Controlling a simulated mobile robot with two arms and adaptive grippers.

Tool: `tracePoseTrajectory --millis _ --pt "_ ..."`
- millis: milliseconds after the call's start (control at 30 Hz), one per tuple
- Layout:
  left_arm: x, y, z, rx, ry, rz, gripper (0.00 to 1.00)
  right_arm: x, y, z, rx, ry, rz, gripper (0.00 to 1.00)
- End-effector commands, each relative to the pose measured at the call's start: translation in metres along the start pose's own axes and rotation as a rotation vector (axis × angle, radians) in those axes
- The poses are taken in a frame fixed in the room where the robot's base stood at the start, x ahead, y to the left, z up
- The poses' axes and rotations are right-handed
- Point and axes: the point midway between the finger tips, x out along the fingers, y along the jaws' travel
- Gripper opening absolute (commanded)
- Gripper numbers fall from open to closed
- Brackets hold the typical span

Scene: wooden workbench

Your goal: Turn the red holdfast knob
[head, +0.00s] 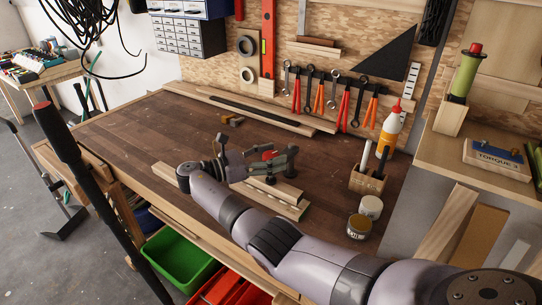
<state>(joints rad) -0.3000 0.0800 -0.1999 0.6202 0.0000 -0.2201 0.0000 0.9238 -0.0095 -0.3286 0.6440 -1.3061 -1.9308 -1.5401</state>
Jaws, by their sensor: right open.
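The red holdfast knob (268,155) shows as a small red spot on a dark green-grey holdfast (285,166) on the workbench (130,128), near the middle of the head view. My right gripper (225,158) is open just left of the holdfast. My right arm comes in from the lower right and bends back at the wrist. The fingers and the holdfast are small and partly overlap, so I cannot tell whether they touch. The knob appears to be outside the fingers. My left gripper is not in view.
Wooden strips (275,198) lie just in front of the holdfast. A wooden pen holder (366,181) and tins (359,226) stand to the right, with a glue bottle (389,130) behind. A black red-tipped pole (75,160) crosses the left foreground. The bench's left part is clear.

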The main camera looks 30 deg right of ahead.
Motion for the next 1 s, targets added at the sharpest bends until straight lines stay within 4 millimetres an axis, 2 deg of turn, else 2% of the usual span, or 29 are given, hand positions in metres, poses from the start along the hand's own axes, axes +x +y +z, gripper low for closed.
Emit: tracePoseTrajectory --millis 200,333,700,833,1000 --pt "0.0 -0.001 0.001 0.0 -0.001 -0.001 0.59 0.0 0.0 0.0 -0.001 0.001 0.0 0.59" --pt "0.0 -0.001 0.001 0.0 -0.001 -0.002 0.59 0.0 0.0 0.007 0.002 0.0 0.001 0.59" --pt "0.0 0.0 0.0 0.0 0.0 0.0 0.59 0.0 0.0 0.075 0.004 0.0 0.0 0.59" --pt "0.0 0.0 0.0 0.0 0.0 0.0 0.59 0.0 0.0 0.09 0.001 0.0 0.0 0.59" --pt "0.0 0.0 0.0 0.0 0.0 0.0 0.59 0.0 0.0 0.1 0.0 0.0 0.0 0.59"
